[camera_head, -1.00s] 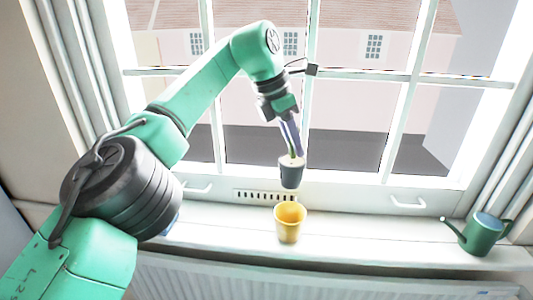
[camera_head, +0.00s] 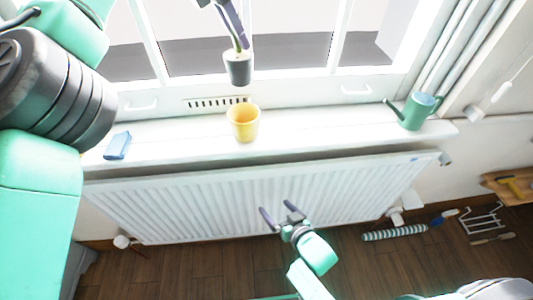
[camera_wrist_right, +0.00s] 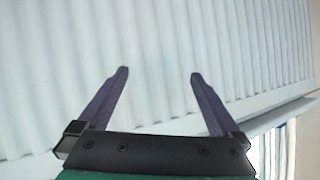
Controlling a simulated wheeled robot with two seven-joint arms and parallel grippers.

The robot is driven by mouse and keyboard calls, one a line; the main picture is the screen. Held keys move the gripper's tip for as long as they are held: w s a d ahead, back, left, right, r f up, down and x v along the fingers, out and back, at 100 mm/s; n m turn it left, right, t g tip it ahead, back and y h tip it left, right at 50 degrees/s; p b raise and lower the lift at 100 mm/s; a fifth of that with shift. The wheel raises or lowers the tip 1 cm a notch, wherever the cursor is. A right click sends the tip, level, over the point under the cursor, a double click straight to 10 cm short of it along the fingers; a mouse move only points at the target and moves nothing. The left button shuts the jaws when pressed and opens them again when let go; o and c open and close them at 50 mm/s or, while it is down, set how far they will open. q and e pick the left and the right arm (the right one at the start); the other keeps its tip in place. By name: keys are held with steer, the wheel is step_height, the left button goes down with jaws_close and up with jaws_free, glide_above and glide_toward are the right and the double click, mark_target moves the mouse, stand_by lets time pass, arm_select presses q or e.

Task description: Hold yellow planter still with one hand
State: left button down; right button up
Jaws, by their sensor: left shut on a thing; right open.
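The yellow planter (camera_head: 244,123) stands upright on the white windowsill in the head view. My left gripper (camera_head: 238,38) shows only its fingers at the top edge. It is shut on a plant in a dark grey pot (camera_head: 238,69), held in the air above and slightly behind the planter, apart from it. My right gripper (camera_head: 281,213) is open and empty, low in front of the radiator and well below the planter. The right wrist view shows its two spread fingers (camera_wrist_right: 158,75) with only the radiator beyond them.
The windowsill (camera_head: 320,125) is clear on both sides of the planter. A blue object (camera_head: 117,146) lies at its left, and a green watering can (camera_head: 415,111) stands at its right end. The white radiator (camera_head: 190,205) is below the sill. Several items lie on the floor at right.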

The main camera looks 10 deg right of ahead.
steer(key=w+a+r+t+y, duration=0.1)
steer(key=a+r+t, duration=0.1)
steer(key=r, duration=0.7)
steer(key=w+a+r+t+y, duration=0.1)
steer(key=a+r, duration=0.1)
steer(key=r, duration=0.7)
steer(key=n+t, duration=0.1)
steer(key=n, duration=0.2)
glide_toward(240, 120)
steer(key=x, duration=0.7)
steer(key=shift+f, duration=0.1)
steer(key=shift+s, duration=0.1)
steer(key=shift+c, duration=0.3)
steer(key=c, duration=1.1)
steer(key=shift+o, duration=0.2)
